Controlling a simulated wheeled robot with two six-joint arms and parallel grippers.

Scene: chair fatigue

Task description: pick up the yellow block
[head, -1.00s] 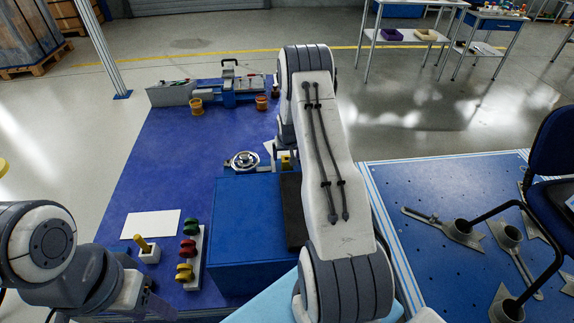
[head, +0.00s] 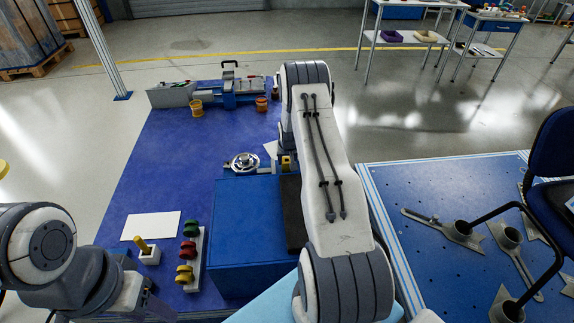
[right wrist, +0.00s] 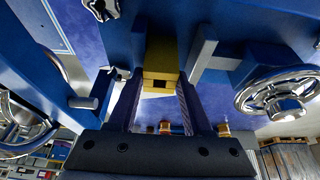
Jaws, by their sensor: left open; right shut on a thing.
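The yellow block (right wrist: 160,60) sits between the two fingers of my right gripper (right wrist: 158,92) in the right wrist view, and the gripper is shut on it. In the head view a small part of the yellow block (head: 287,162) shows beside my right arm, behind the blue box. My right arm hides most of my right gripper (head: 280,166) there. My left gripper (head: 150,298) is open at the lower left, near the front edge of the blue table.
The blue box (head: 240,225) stands close in front of the right gripper. A metal handwheel (head: 242,162) lies just left of it. A rack of coloured knobs (head: 191,255), a white block with a yellow peg (head: 148,251) and a white sheet (head: 152,226) are on the table's left.

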